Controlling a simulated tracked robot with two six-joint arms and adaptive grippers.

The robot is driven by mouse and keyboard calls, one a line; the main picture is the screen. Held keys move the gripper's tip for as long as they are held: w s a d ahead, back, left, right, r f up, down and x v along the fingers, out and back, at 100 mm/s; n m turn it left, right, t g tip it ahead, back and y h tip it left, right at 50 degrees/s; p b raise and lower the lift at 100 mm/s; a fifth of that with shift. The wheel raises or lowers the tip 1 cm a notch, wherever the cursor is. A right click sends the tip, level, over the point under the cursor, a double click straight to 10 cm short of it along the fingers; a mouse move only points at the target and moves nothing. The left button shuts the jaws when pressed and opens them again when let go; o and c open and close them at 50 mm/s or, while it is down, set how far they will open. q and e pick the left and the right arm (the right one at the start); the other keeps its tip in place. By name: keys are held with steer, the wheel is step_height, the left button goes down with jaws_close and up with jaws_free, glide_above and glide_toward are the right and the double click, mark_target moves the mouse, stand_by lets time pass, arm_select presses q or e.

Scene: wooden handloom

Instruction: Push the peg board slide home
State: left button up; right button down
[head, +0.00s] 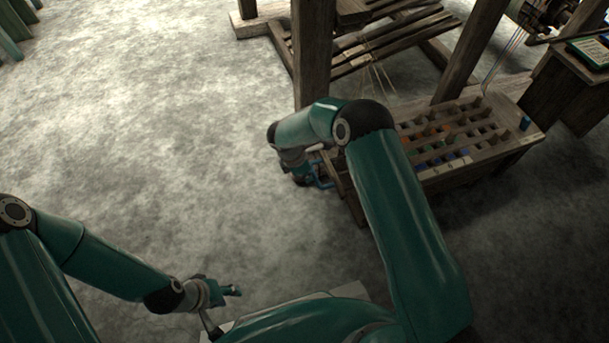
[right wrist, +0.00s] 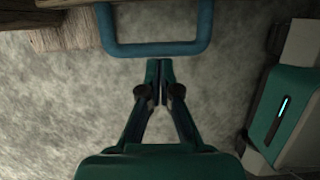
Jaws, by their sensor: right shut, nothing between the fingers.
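A blue U-shaped handle (right wrist: 155,49) crosses the top of the right wrist view, fixed to a wooden edge (right wrist: 70,25). It also shows in the head view (head: 323,181) at the left end of a wooden box with many compartments (head: 480,166). I cannot make out the peg board slide beyond this handle. My right gripper (right wrist: 160,66) is shut and empty, its tips just short of the handle's bar; I cannot tell whether they touch. My left gripper (head: 234,290) is low, far from the box, over the floor.
The loom's dark posts (head: 313,50) and beams stand behind the box. Coloured pieces lie in some compartments, and a small blue cup (head: 525,122) is at the right corner. A wooden table (head: 575,75) stands at the upper right.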

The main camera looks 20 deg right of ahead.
mark_target(330, 171)
steer(key=d, duration=0.6)
steer(key=shift+s+d, duration=0.2)
steer(key=shift+d, duration=0.2)
steer(key=shift+r, duration=0.1)
steer(key=a, duration=0.4)
steer(key=shift+a+r, duration=0.25)
steer(key=shift+a, duration=0.1)
steer(key=p+v, duration=0.3)
steer(key=v, duration=0.7)
steer(key=shift+p, duration=0.3)
